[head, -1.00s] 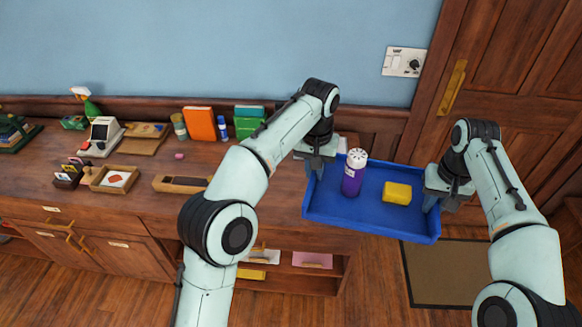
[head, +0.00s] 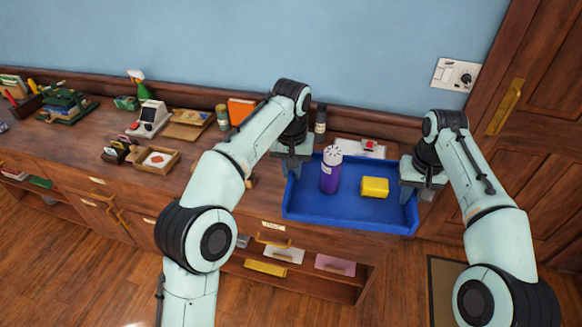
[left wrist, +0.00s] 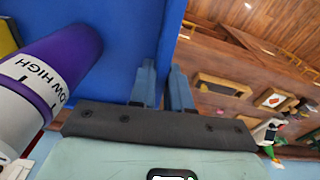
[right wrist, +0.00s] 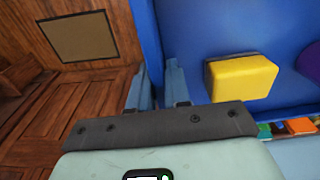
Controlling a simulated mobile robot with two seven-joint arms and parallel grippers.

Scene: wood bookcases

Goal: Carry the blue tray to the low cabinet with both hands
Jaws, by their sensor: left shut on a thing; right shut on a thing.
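The blue tray (head: 345,211) is level, held between my two grippers over the right end of the low cabinet (head: 78,139). I cannot tell whether its underside touches the top. A purple bottle with a white cap (head: 329,176) stands upright in it, with a yellow block (head: 374,187) to its right. My left gripper (head: 292,172) is shut on the tray's left wall; its fingers straddle the wall in the left wrist view (left wrist: 162,88). My right gripper (head: 408,192) is shut on the right wall, as the right wrist view (right wrist: 158,88) also shows.
A dark bottle (head: 320,120) and a white item with a red part (head: 368,147) stand just behind the tray. An orange book (head: 240,110), a wooden box (head: 156,159) and other goods fill the top further left. A door (head: 535,140) is at the right.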

